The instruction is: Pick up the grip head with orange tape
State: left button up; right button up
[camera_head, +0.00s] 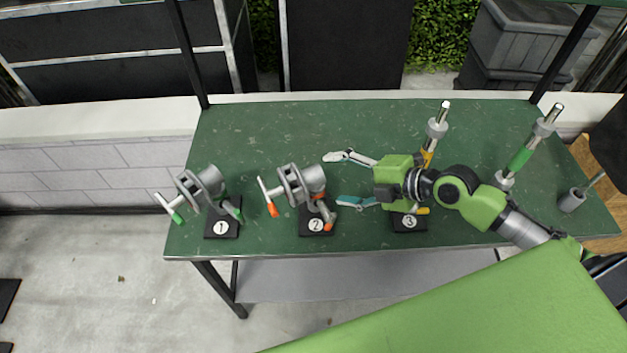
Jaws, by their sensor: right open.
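The grip head with orange tape (290,186) is a grey metal head with a T-handle and orange-taped ends. It rests on the black stand marked 2 (317,226), near the middle front of the green table. My right gripper (335,179) reaches in from the right, open and empty, its two fingers pointing left. Its fingertips are just to the right of the head, one toward the back and one toward the front. I cannot tell whether they touch it. My left gripper is not in view.
A green-taped grip head (189,187) sits on the stand marked 1 (222,228). The stand marked 3 (408,222) is partly hidden beneath my gripper. The table's (270,130) back left is clear.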

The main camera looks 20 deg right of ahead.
aim_at(324, 178)
jog(key=p+x, duration=0.2)
jog(key=x, duration=0.2)
jog(key=shift+w+a+f, duration=0.1)
jog(key=shift+w+a, duration=0.1)
jog(key=shift+w, duration=0.05)
jog(key=shift+s+d, duration=0.1)
jog(key=shift+s, duration=0.05)
jog(key=c, duration=1.8)
jog(key=shift+s, duration=0.15)
jog(key=shift+c, duration=0.2)
jog(key=shift+c, duration=0.2)
